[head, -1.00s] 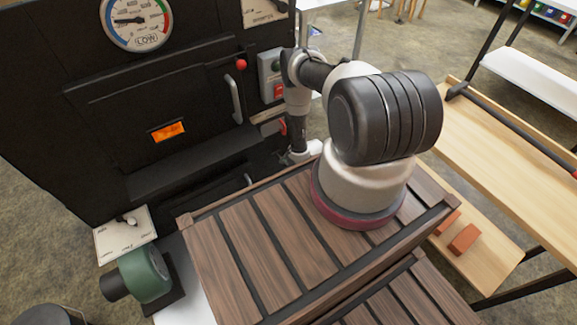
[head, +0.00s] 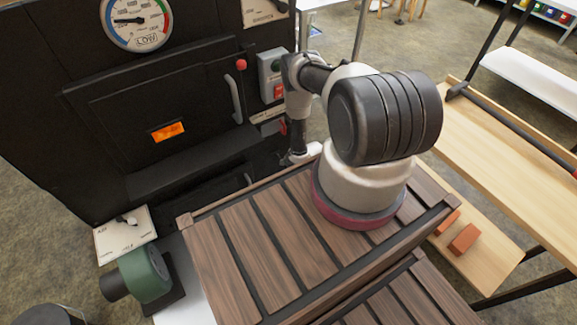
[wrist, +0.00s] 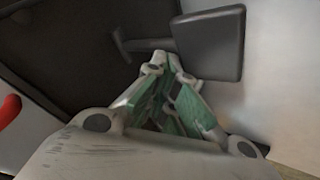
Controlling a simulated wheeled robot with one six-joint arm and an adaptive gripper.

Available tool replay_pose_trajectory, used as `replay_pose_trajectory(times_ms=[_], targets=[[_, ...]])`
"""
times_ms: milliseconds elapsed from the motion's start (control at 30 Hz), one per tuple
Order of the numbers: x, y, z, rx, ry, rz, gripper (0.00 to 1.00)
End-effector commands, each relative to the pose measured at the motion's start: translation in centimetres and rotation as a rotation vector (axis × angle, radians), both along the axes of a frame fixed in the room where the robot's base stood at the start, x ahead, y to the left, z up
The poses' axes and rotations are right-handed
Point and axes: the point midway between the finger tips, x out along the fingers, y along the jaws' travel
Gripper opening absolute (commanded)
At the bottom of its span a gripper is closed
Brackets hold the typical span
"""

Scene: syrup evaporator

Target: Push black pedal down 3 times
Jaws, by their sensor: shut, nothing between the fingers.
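The black pedal (wrist: 210,42) shows in the wrist view as a dark, rounded square plate at the upper right, with a thin dark bar on its left side. My gripper (wrist: 168,72) has its green-padded fingers drawn together with nothing held. The fingertips are at the lower left edge of the pedal; I cannot tell whether they touch it. In the head view the pedal and my fingers are hidden low behind my wooden deck and arm.
The black evaporator front (head: 80,120) stands at the left, with a door handle (head: 236,98) and a dial (head: 136,20). A grey switch box (head: 271,75) sits near my arm. A wooden bench (head: 500,150) is at the right. A red part (wrist: 8,110) shows at the wrist view's left edge.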

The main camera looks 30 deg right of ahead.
Motion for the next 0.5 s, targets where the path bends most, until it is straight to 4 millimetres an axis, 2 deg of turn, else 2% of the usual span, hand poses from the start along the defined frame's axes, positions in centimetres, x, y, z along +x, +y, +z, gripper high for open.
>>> replay_pose_trajectory(times_ms=[500], targets=[[-0.09,-0.01,-0.63,0.0,0.0,0.0,0.0]])
